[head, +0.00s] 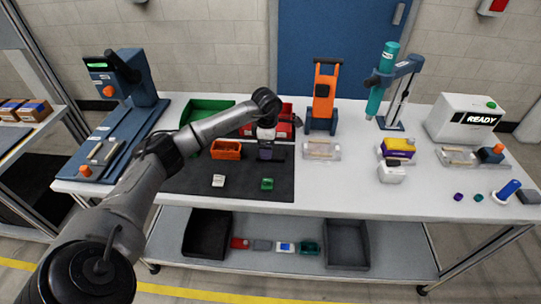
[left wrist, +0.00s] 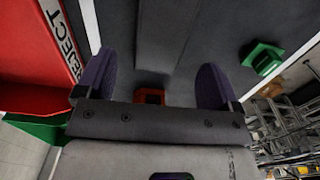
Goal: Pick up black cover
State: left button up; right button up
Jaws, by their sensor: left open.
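My left gripper (head: 271,154) points down over the dark mat (head: 245,194), just right of the orange bin and in front of the red bin. In the left wrist view its two purple-grey fingers (left wrist: 152,88) stand wide apart, with nothing clearly held between them. I cannot pick out a black cover for certain. A dark grey shape (left wrist: 163,35) lies beyond the fingers in the wrist view, hard to tell from the mat. A white cover-like part (head: 218,181) and a green one (head: 267,184) lie on the mat's front half. My right gripper is not in view.
The orange bin (head: 227,149), green bin (head: 208,108) and red REJECT bin (left wrist: 30,40) stand close around the gripper. A clear tray (head: 322,151) and orange stand (head: 323,97) are to the right. The mat's front is mostly free.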

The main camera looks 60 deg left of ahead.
pick_arm(q)
notch_tip(320, 180, down, 4)
jog(key=shift+r, duration=0.2)
jog(key=c, duration=1)
jog(key=shift+r, duration=0.15)
